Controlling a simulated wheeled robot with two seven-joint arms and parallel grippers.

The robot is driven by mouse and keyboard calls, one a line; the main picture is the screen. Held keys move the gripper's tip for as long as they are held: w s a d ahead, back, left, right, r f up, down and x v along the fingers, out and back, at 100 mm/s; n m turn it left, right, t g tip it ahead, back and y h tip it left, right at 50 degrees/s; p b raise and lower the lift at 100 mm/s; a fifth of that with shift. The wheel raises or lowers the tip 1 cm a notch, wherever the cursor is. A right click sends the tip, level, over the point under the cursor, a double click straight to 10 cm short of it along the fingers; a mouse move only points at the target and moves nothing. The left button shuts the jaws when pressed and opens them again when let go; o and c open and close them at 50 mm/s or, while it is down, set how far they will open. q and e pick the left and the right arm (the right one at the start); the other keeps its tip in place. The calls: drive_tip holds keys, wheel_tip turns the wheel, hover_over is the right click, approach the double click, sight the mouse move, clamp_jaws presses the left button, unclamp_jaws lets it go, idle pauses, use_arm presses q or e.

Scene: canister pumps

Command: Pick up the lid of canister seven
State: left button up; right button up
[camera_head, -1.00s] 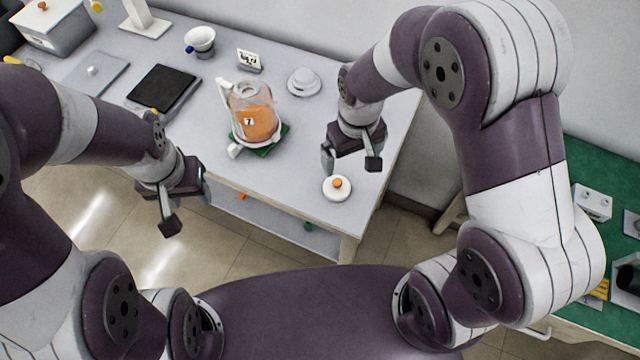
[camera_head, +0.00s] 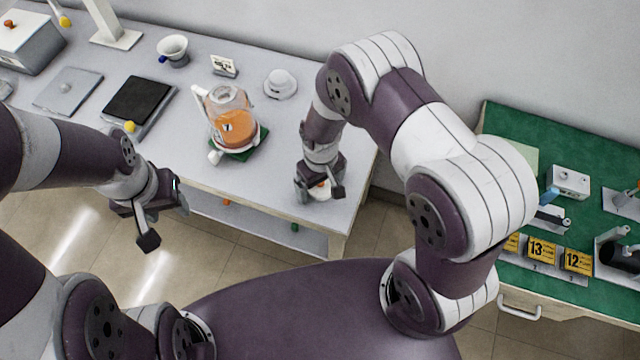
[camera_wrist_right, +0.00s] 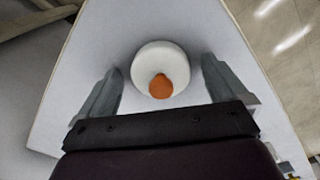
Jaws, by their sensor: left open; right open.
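The lid is a white disc with an orange knob. In the right wrist view the lid (camera_wrist_right: 160,62) lies on the table between the fingers of my open right gripper (camera_wrist_right: 160,88), apart from both. In the head view that gripper (camera_head: 319,193) is right over the lid (camera_head: 321,188) and hides most of it. Canister seven (camera_head: 232,130) is a clear jug with orange contents and a "7" label, standing on a green mat (camera_head: 254,146). My left gripper (camera_head: 165,222) is open and empty in front of the table's front edge.
A green bench (camera_head: 520,125) with numbered yellow labels stands at the right. The lid is near the table's front right corner.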

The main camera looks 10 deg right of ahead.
drive_tip(key=c, duration=1.1)
drive_tip(key=shift+r, duration=0.1)
